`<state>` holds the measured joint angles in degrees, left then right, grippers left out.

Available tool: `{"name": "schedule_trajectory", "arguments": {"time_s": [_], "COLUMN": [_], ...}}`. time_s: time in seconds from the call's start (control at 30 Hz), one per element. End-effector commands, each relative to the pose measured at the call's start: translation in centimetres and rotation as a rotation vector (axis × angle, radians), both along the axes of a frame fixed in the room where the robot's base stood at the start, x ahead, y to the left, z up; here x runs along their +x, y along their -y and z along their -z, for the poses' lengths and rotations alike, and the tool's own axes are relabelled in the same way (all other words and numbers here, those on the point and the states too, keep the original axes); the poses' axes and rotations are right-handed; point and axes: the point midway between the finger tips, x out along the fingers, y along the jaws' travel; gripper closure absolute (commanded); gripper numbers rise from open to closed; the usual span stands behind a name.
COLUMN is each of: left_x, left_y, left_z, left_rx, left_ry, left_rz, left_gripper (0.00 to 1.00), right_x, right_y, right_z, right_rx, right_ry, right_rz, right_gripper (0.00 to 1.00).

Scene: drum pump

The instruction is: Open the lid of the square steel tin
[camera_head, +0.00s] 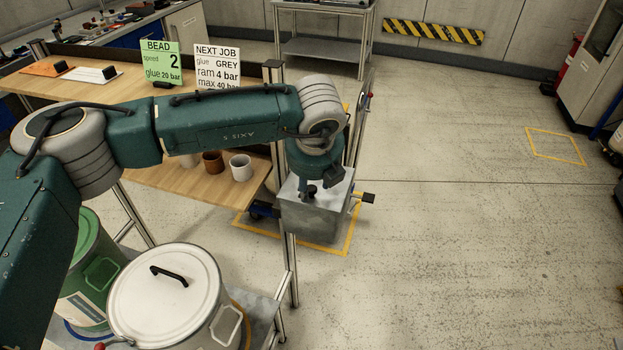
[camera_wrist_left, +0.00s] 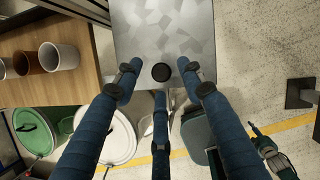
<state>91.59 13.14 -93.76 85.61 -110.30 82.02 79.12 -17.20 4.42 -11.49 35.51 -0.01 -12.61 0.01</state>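The square steel tin (camera_head: 317,216) stands right of the wooden shelf, its grey lid (camera_head: 335,194) on top. In the left wrist view the lid (camera_wrist_left: 165,28) fills the top middle, with a round black knob (camera_wrist_left: 161,72) near its lower edge. My left gripper (camera_head: 311,190) points down over the lid. In the left wrist view its blue fingers (camera_wrist_left: 160,78) are spread around the knob, with visible gaps. I cannot tell how far above the lid the fingertips are. I do not make out my right gripper.
A black block (camera_head: 368,198) juts out on a rod at the tin's right. A white lidded drum (camera_head: 165,292) and a green drum (camera_head: 92,275) stand at lower left. Cups (camera_head: 241,167) stand on the wooden shelf (camera_head: 185,183). Open floor lies to the right.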

Motion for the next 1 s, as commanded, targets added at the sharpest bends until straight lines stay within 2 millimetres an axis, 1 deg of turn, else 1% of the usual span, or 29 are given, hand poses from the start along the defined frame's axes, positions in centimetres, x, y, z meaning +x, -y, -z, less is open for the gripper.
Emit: {"name": "schedule_trajectory", "arguments": {"time_s": [0.03, 0.17, 0.43, 0.63, 1.0], "left_x": [0.13, 0.42, 0.46, 0.45, 0.39], "left_y": [-0.04, -0.04, -0.03, -0.01, -0.07], "left_z": [0.38, 1.06, 1.22, 1.20, 0.88], "left_rx": [0.001, 0.000, 0.000, -0.001, 0.003], "left_ry": [-0.002, 0.000, 0.000, 0.000, -0.008], "left_rz": [0.000, 0.001, 0.001, 0.001, 0.000], "left_gripper": [0.60, 0.60, 0.60, 1.00, 1.00], "right_x": [-0.02, -0.02, -0.01, 0.00, -0.02], "right_y": [-0.08, -0.08, -0.06, 0.02, 0.34], "right_z": [-0.31, -0.42, -0.38, -0.38, -0.47], "right_rx": [0.001, 0.001, 0.001, 0.000, -0.004], "right_ry": [0.000, 0.000, 0.000, 0.000, 0.000], "right_rz": [0.000, 0.000, 0.000, 0.000, -0.001], "right_gripper": [0.60, 0.60, 0.60, 0.60, 0.60]}}
